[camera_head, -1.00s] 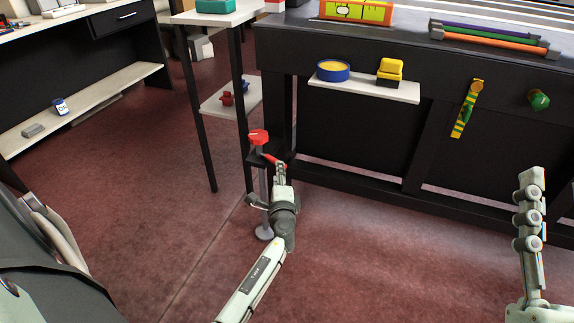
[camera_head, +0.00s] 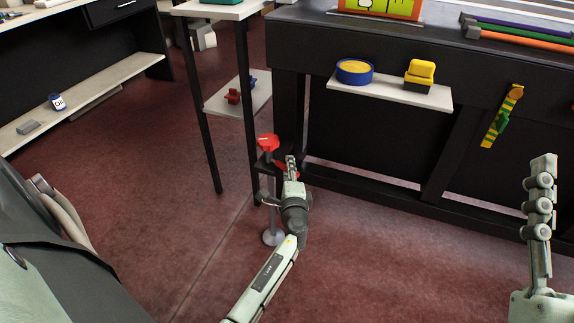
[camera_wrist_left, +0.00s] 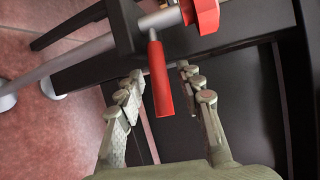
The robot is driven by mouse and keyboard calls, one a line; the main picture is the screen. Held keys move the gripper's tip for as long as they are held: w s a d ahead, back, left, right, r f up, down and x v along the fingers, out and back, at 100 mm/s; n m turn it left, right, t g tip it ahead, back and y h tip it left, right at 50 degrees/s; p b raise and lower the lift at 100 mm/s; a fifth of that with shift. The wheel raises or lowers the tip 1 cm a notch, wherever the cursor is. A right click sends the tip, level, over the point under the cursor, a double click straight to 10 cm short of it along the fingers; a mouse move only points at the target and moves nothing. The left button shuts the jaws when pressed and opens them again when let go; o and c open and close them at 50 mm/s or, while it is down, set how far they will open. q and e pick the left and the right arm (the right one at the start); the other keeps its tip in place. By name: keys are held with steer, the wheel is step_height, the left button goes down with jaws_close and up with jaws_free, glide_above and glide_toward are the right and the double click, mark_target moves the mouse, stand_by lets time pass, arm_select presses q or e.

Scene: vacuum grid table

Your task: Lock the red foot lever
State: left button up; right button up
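The red foot lever (camera_wrist_left: 160,80) shows in the left wrist view as a short bar hanging below a black bracket, beside a red knob (camera_wrist_left: 203,16). In the head view, the red knob (camera_head: 268,142) tops the metal foot post (camera_head: 270,210) at the table's left leg, and my gripper mostly hides the lever. My left gripper (camera_head: 290,163) is at the lever. In the left wrist view its fingers (camera_wrist_left: 161,75) are apart, one on each side of the lever; contact is not clear. My right gripper (camera_head: 541,170) is at the right edge, edge-on, away from the lever.
The black table (camera_head: 390,140) has a small white shelf (camera_head: 375,92) with a blue-and-yellow round tin (camera_head: 355,72) and a yellow block (camera_head: 420,72). A side stand's black leg (camera_head: 206,120) is close left of the lever. Red floor (camera_head: 150,190) is open to the left.

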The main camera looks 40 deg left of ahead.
arm_select(q)
steer(key=shift+c, duration=0.6)
jaws_close()
